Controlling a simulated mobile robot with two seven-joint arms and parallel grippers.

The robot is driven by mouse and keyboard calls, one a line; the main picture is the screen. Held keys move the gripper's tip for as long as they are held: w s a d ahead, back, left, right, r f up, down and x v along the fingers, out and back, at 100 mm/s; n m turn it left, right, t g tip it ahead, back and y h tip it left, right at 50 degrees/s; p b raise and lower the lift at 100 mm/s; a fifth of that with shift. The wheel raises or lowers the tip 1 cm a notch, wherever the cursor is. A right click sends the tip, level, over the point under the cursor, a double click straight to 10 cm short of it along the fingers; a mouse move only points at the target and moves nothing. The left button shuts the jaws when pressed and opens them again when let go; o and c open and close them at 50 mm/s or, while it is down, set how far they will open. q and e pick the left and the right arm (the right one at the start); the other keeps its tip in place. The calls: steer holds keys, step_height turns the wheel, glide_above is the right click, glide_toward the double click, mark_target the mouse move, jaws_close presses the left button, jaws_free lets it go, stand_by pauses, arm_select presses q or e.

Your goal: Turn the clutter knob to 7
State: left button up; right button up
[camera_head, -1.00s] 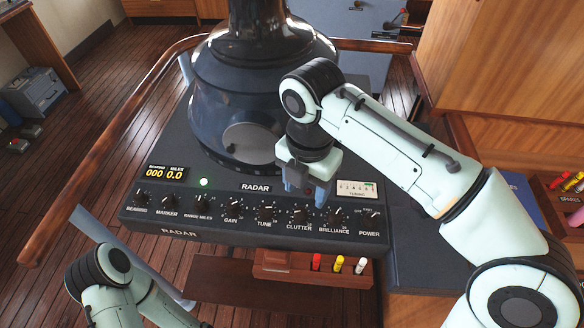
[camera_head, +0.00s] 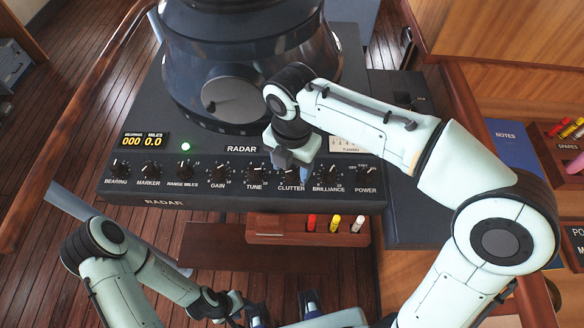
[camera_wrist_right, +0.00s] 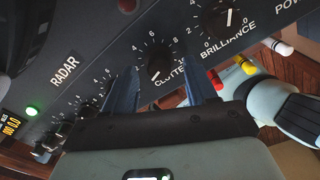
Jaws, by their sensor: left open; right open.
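The clutter knob (camera_wrist_right: 160,67) is a small black dial on the radar panel, with its label partly hidden in the right wrist view. Its white mark points to the lower left, away from the 6 and 8; I cannot read the exact value. My right gripper (camera_wrist_right: 160,82) is open, with one blue finger on each side of the knob and no clear contact. In the head view the right gripper (camera_head: 293,168) is over the clutter knob and partly hides it. My left gripper (camera_head: 284,308) is open and empty at the bottom edge, below the panel.
The brilliance knob (camera_head: 331,174) is close on the right and the tune knob (camera_head: 255,173) on the left. The dark radar column (camera_head: 240,60) rises behind the panel. A wooden tray (camera_head: 285,238) with red, yellow and white markers is below the panel's front edge.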

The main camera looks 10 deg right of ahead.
steer(key=shift+f, duration=0.6)
jaws_close()
steer(key=c, duration=1.1)
jaws_free()
steer(key=shift+o, duration=0.2)
steer(key=shift+m, duration=0.3)
